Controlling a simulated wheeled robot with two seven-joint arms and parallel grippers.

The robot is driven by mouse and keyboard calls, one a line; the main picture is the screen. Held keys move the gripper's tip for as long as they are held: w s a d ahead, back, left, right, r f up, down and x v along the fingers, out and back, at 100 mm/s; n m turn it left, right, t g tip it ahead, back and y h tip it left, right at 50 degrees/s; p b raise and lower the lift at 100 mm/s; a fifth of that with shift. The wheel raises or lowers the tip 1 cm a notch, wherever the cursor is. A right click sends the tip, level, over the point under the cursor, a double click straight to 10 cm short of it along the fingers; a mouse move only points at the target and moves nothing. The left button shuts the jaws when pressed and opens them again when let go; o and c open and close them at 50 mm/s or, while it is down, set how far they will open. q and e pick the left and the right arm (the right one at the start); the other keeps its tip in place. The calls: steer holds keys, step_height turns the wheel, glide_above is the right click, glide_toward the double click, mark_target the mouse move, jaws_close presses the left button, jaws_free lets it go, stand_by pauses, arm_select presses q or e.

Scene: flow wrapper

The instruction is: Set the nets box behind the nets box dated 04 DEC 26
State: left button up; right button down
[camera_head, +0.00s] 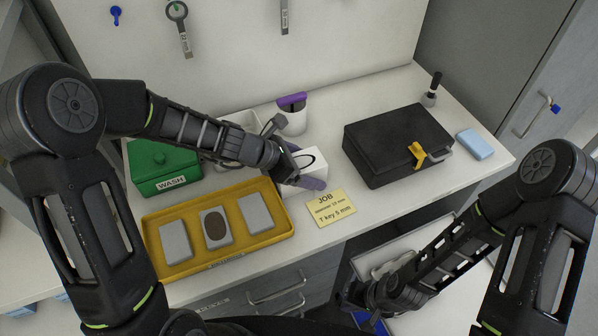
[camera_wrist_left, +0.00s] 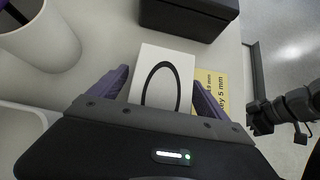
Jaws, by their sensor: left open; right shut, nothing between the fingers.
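A white box (camera_head: 307,160) with a black oval outline on its face sits on the counter behind the yellow note. It also shows in the left wrist view (camera_wrist_left: 160,62). No nets label or date is readable on it, and I see no readable "04 DEC 26" anywhere. My left gripper (camera_head: 300,170) is open, with its purple fingers on either side of this box; the left wrist view shows the same fingers (camera_wrist_left: 160,78). Whether they touch it I cannot tell. My right gripper (camera_head: 372,318) is shut and empty, low at the bottom of the head view.
A yellow tray (camera_head: 151,218) with three grey blocks and a green WASH box (camera_head: 165,166) stand left. A JOB note (camera_head: 332,207) lies in front. A white cup (camera_head: 292,121) stands behind, a black case (camera_head: 398,143) and blue block (camera_head: 475,144) right.

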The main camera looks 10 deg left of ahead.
stand_by(0.6)
arm_select(q)
steer(key=c, duration=1.7)
steer(key=shift+o, duration=0.2)
steer(key=shift+r, duration=0.1)
step_height(320, 180, up, 18)
steer(key=p, duration=0.6)
